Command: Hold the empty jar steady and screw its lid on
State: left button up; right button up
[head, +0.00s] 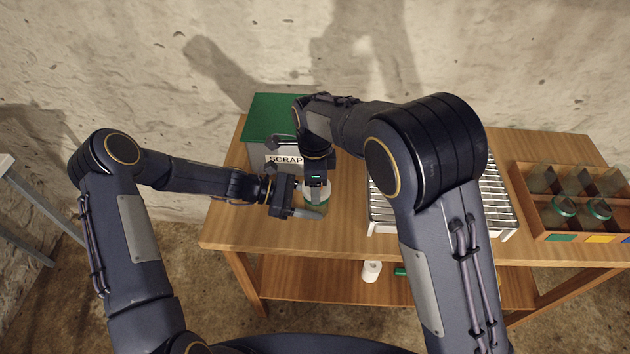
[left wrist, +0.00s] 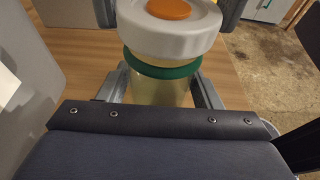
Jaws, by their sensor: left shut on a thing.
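The jar (left wrist: 160,90) is clear glass with a green band around it. It stands upright between the two fingers of my left gripper (left wrist: 158,95), which is shut on it. In the head view my left gripper (head: 298,203) reaches the jar (head: 322,197) from the left, near the table's front. A pale grey lid (left wrist: 168,35) with an orange centre is at the jar's top, above the green band; whether it is threaded on cannot be told. My right gripper (head: 316,181) points down right over the jar and hides its top in the head view; its fingertips are not clear.
A green-topped bin (head: 276,115) labelled SCRAP stands behind the jar. A wire rack (head: 382,205) lies to the right, partly behind my right arm. A wooden crate (head: 530,212) with several jars is at the far right. The table's front left (head: 235,225) is bare.

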pick_arm(q)
jog(key=shift+a+f, duration=0.1)
jog(key=shift+f, duration=0.1)
pick_arm(e)
jog(key=shift+r, duration=0.15)
jog(key=m, duration=0.4)
jog(key=shift+w+m, duration=0.15)
jog(key=shift+m, duration=0.25)
jog(key=shift+m, duration=0.9)
jog(key=m, duration=0.5)
jog(key=o, duration=1.2)
jog(key=shift+c, duration=0.2)
pick_arm(q)
jog(key=shift+r, duration=0.1)
jog(key=shift+r, duration=0.1)
pick_arm(e)
notch_tip(320, 180, up, 12)
